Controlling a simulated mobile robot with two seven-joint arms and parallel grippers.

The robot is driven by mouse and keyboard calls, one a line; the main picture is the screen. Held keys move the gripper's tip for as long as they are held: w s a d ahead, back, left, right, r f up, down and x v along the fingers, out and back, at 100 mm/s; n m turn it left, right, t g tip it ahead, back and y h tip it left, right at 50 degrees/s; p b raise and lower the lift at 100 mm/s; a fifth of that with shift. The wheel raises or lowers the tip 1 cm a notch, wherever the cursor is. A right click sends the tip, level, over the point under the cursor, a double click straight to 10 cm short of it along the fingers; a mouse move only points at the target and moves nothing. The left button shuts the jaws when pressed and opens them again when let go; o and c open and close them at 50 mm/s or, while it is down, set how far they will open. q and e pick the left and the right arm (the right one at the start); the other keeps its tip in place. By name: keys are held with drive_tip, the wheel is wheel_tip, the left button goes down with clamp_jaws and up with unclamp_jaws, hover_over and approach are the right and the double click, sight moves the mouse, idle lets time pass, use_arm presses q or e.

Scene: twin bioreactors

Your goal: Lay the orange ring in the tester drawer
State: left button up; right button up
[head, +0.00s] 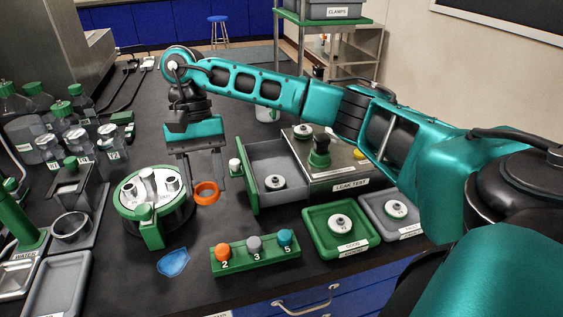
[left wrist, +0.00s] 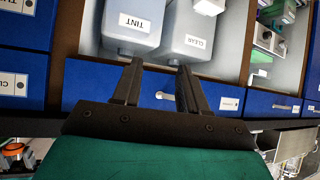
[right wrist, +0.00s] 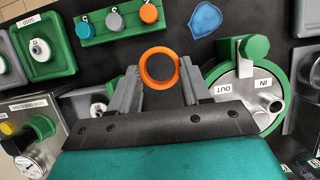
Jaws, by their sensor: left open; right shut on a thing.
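My right gripper (head: 207,184) is shut on the orange ring (head: 206,202) and holds it above the bench, between the green-lidded round vessel (head: 140,195) and the tester drawer (head: 262,158).
A green rack (head: 256,262) with orange, grey and teal plugs stands in front, beside a blue patch (head: 173,262). Green (head: 340,246) and grey (head: 408,229) trays each hold a fitting. Bottles (head: 75,145) stand left.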

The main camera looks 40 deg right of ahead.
drive_tip(key=w+d+r+m+t+y+b, duration=0.1)
drive_tip(key=w+d+r+m+t+b, duration=0.1)
drive_tip(key=w+d+m, duration=0.3)
wheel_tip(320, 180, up, 10)
drive_tip(key=m+t+h+b, duration=0.2)
drive_tip(key=m+t+b, duration=0.4)
drive_tip(key=m, duration=1.6)
hover_over(265, 164)
drive_tip(key=s, duration=0.1)
drive_tip(key=f+b, duration=0.1)
drive_tip(key=f, duration=0.4)
drive_tip(key=f+b, duration=0.2)
drive_tip(key=f, duration=0.3)
drive_tip(key=f+b, duration=0.2)
drive_tip(key=f, duration=0.3)
drive_tip(key=shift+s+d, duration=0.2)
drive_tip(key=shift+d, duration=0.1)
wheel_tip(265, 164, down, 5)
drive_tip(key=shift+r+b, duration=0.2)
drive_tip(key=shift+b, duration=0.5)
drive_tip(key=shift+f, duration=0.3)
use_arm(q)
wheel_tip(265, 164, down, 10)
drive_tip(key=w+d, duration=0.1)
drive_tip(key=d, duration=0.1)
drive_tip(key=shift+w+d+f+h, duration=0.15)
drive_tip(key=shift+w+d+h, duration=0.1)
drive_tip(key=shift+w+h, duration=0.15)
